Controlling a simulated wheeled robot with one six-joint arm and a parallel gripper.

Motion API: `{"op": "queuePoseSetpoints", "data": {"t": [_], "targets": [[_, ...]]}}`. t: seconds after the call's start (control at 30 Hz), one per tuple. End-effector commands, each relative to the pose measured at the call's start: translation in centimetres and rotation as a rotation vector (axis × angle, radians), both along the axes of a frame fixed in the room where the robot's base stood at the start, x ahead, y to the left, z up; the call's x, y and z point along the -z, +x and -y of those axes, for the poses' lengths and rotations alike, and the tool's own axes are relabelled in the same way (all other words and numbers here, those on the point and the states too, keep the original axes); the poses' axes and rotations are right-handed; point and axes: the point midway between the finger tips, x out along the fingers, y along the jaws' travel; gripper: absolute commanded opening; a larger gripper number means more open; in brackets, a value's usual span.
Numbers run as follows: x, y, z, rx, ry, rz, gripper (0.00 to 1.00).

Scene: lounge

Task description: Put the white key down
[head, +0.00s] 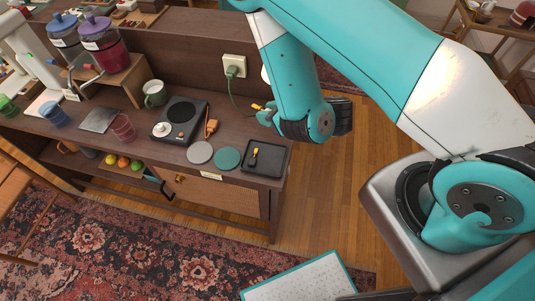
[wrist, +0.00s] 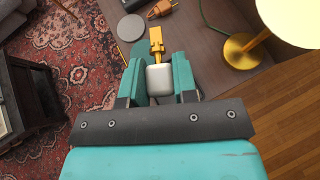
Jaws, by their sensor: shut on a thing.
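The white key, with a white grip (wrist: 159,80) and a brass shaft and bit (wrist: 157,42), is between the teal fingers of my gripper (wrist: 160,68) in the wrist view. My gripper is shut on its white grip, and the brass end points away from my wrist. In the head view my gripper (head: 267,114) is over the back right of the dark sideboard (head: 180,165), mostly hidden by my arm. The brass end of the key (head: 257,107) just shows there, above the sideboard top.
A black tray (head: 281,150) at the sideboard's right end holds a small black-and-yellow item (head: 254,157). Left of it lie a teal disc (head: 227,158) and a grey disc (head: 199,152). A hot plate (head: 181,112), an orange plug (head: 211,127) and a lamp (wrist: 238,48) stand near.

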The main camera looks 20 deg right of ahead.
Motion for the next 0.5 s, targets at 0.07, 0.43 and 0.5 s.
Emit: {"op": "queuePoseSetpoints", "data": {"t": [0.07, 0.43, 0.5], "targets": [[2.4, 0.0, 0.0, 0.001, 0.0, 0.0, 0.0], [10.4, 0.1, 0.0, 0.004, 0.003, 0.0, 0.0], [11.8, 0.0, 0.0, 0.004, 0.003, 0.0, 0.0]]}}
